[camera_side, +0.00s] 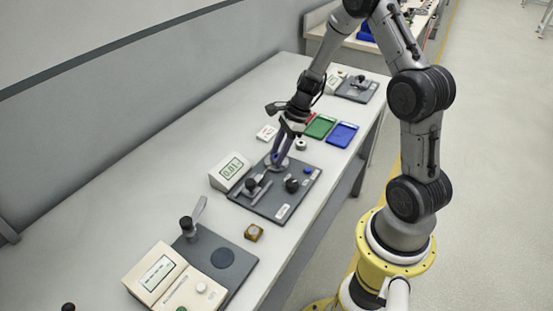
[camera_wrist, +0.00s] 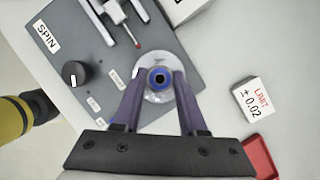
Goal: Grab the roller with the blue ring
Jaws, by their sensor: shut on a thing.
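The roller with the blue ring (camera_wrist: 160,78) sits between my fingertips in the wrist view, seen end-on with a dark centre. A pale round disc (camera_wrist: 155,97) shows around and below it, at the edge of the grey gauge plate (camera_wrist: 112,60). My gripper (camera_wrist: 159,82) is shut on the roller, one finger on each side. In the side view my gripper (camera_side: 278,160) points down at the far end of the grey gauge plate (camera_side: 262,203). The roller is too small to make out there, and I cannot tell whether it is clear of the disc.
A digital readout box (camera_side: 230,171) stands left of the plate. A black knob (camera_wrist: 73,73) and a probe with a red tip (camera_wrist: 137,43) are close by. A limit card (camera_wrist: 258,98), red tray (camera_wrist: 260,158), green tray (camera_side: 320,126) and blue tray (camera_side: 342,134) lie beyond.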

